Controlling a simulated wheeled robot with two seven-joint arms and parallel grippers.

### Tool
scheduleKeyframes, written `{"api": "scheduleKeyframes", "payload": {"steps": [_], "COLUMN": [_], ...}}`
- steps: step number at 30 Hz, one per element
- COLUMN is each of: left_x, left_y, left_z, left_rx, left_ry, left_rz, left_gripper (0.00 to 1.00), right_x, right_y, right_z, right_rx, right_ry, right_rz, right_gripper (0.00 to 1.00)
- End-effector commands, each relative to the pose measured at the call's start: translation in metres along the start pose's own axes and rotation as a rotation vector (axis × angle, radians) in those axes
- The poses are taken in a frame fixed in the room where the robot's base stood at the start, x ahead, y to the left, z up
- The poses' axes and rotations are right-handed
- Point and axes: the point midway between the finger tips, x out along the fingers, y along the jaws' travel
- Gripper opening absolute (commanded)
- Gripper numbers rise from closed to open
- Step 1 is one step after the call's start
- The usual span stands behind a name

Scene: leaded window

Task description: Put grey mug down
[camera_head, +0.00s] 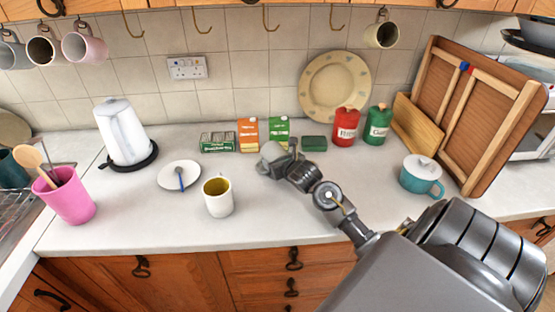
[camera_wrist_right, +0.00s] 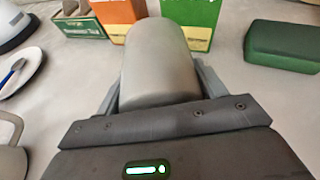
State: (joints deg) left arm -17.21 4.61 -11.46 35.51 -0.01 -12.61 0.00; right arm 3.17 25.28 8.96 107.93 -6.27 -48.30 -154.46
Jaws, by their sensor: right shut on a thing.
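The grey mug (camera_head: 271,153) is at the middle of the counter in the head view, in front of the orange and green cartons. My right gripper (camera_head: 284,158) is shut on it, with the arm reaching in from the lower right. In the right wrist view the grey mug (camera_wrist_right: 160,60) fills the space between the two fingers, its smooth round side showing. I cannot tell whether its base touches the counter (camera_head: 130,220). My left gripper is not in view.
A white mug (camera_head: 218,197) and a saucer with a spoon (camera_head: 179,175) stand left of the gripper. Cartons (camera_head: 248,134), a green block (camera_head: 314,143) and red and green tins (camera_head: 346,127) stand behind. Counter around the front middle is clear.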

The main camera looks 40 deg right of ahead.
Motion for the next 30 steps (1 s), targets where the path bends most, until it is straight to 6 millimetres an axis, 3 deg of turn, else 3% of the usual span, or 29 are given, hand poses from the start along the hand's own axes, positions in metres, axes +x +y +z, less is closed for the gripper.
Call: {"api": "scheduleKeyframes", "payload": {"steps": [5, 6, 11, 22, 30], "left_x": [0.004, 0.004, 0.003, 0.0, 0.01], "left_y": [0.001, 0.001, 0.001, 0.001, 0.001], "left_z": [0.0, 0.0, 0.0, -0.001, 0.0], "left_rx": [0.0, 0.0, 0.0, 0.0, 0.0], "left_ry": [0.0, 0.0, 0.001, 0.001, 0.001], "left_rz": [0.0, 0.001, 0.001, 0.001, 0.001], "left_gripper": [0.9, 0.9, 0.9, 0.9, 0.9], "right_x": [0.001, 0.001, 0.001, -0.003, -0.053], "right_y": [0.0, 0.0, 0.0, 0.0, 0.0], "right_z": [-0.003, -0.003, -0.002, 0.0, -0.002], "right_rx": [-0.001, -0.001, 0.0, -0.001, -0.007], "right_ry": [-0.002, 0.0, 0.0, 0.0, 0.0], "right_rz": [0.0, 0.0, 0.0, 0.0, 0.001], "right_gripper": [0.34, 0.73, 0.92, 0.92, 0.92]}}
